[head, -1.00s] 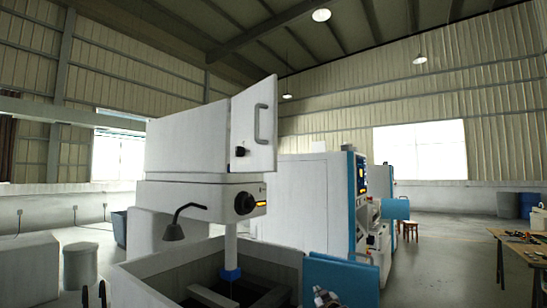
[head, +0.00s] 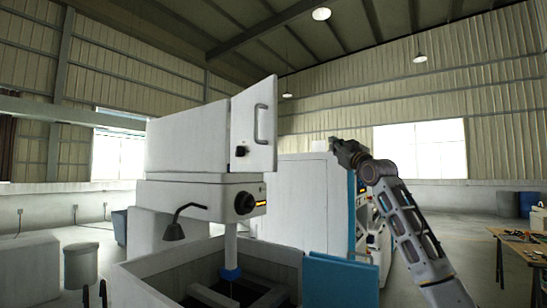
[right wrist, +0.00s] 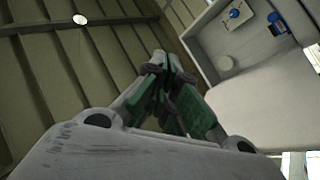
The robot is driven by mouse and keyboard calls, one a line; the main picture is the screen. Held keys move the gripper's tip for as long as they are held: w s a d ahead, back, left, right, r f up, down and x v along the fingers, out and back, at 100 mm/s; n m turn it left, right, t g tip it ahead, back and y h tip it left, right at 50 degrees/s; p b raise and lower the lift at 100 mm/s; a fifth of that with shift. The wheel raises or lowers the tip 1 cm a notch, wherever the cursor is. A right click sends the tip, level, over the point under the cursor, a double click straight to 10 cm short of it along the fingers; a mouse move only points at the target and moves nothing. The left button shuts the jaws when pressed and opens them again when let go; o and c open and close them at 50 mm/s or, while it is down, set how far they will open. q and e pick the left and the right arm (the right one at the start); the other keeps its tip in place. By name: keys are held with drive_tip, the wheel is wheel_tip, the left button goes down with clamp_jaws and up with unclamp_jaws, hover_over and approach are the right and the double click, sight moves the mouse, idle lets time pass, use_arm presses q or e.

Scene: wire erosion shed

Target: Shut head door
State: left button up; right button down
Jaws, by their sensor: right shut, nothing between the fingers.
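The head door (head: 262,135) is a white panel with a grey bar handle (head: 262,125). It stands at the right end of the white machine head (head: 188,138), angled away from the head's long side. A dark knob (head: 241,151) shows near the door's lower left edge. My right gripper (head: 338,148) is raised to the right of the door, apart from it in the picture. Its fingers are shut and empty, also in the right wrist view (right wrist: 165,62). That view shows a pale recess with blue round parts (right wrist: 233,14) at upper right. My left gripper is not seen.
A second white machine (head: 300,205) with a blue edge stands behind my right arm. A blue panel (head: 340,282) and the open tank (head: 160,275) lie below the head. A workbench (head: 520,240) stands at far right.

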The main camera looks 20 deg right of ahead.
drive_tip(key=s+a+n+g+y, duration=0.2)
drive_tip(key=s+a+n+y, duration=0.35)
drive_tip(key=a, duration=0.25)
drive_tip(key=s+a+n+g+y, duration=0.2)
drive_tip(key=s+a+n+y, duration=0.2)
drive_tip(key=a+n, duration=0.25)
drive_tip(key=s+a+f+n+g+y, duration=0.1)
drive_tip(key=s+a+f+n+g, duration=0.2)
drive_tip(key=n, duration=0.7)
drive_tip(key=shift+s+a+f+g+y, duration=0.15)
drive_tip(key=shift+a+f+g+y, duration=0.2)
drive_tip(key=shift+a+f+g, duration=1.25)
drive_tip(key=shift+a+r+t, duration=0.4)
drive_tip(key=shift+a+r, duration=0.05)
drive_tip(key=shift+r, duration=0.15)
